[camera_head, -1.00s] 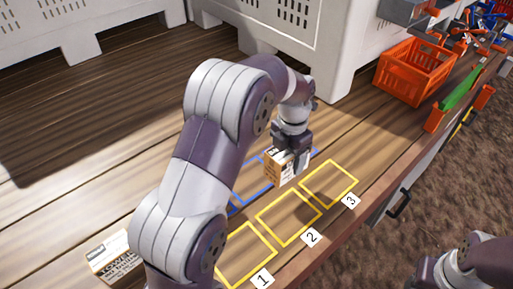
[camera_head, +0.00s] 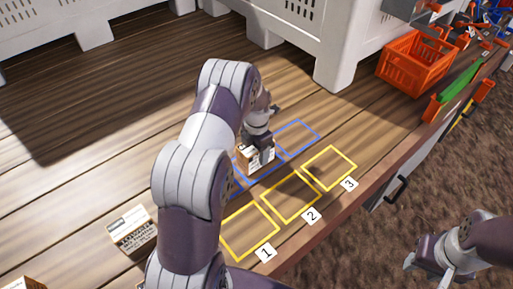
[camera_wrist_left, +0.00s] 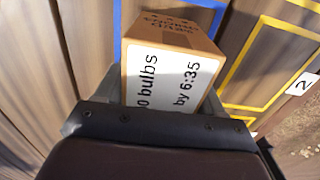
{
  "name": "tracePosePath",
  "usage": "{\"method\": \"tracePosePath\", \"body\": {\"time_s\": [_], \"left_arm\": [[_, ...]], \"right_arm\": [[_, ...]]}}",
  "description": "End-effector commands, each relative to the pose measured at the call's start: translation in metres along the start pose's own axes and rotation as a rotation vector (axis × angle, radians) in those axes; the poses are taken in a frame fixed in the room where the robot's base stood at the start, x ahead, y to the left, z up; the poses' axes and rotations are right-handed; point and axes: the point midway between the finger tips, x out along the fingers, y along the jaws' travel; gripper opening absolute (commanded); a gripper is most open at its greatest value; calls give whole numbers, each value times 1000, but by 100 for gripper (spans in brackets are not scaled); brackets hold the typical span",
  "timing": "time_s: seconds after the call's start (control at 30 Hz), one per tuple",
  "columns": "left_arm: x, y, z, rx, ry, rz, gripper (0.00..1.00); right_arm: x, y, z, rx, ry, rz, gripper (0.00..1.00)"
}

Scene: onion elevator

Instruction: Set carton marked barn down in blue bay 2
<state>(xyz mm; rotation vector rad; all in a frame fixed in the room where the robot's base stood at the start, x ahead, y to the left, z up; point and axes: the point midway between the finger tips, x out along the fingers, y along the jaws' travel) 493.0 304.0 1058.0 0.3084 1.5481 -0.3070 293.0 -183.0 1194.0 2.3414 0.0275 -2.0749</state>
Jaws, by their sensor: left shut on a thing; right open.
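A small cardboard carton (camera_head: 254,159) with a white label is held in my left gripper (camera_head: 262,148), over the middle blue bay (camera_head: 274,172), behind yellow bay 2. I cannot tell whether its base touches the table. In the left wrist view the carton (camera_wrist_left: 168,75) sits between the jaws; its label reads "bulbs" and "by 6:35", and the print on its other face is too blurred to read surely. A blue outline (camera_wrist_left: 117,20) shows beside it. My right gripper (camera_head: 428,262) is open and empty at the lower right, off the table.
Yellow bays 1 (camera_head: 229,221), 2 (camera_head: 268,206) and 3 (camera_head: 310,167) lie in front, empty. The far blue bay (camera_head: 314,127) is empty. A carton marked "TOWER" (camera_head: 132,232) and another carton (camera_head: 22,284) stand left. An orange crate (camera_head: 415,64) and white bins (camera_head: 300,25) stand behind.

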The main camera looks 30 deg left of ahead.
Motion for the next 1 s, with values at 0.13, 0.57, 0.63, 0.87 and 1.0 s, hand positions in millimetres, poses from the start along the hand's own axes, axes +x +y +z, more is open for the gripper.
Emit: {"method": "tracePosePath", "body": {"time_s": [0.13, 0.57, 0.63, 0.87, 1.0], "left_arm": [[2, 0, 0, 0, -1, 1, 18], [-2, 0, 0, 0, 0, 0, 94], [-5, 0, 1, 0, -3, 2, 94], [-53, 1, 1, 0, -5, 4, 94], [-87, 0, 1, 0, -3, 2, 94]], "right_arm": [[2, 0, 0, 0, 0, 0, 43], [-1, 0, 0, 0, 0, 0, 43], [6, 0, 1, 0, 0, 0, 43], [28, 0, 3, 0, 0, 0, 43], [35, 0, 4, 0, 0, 0, 43]]}}
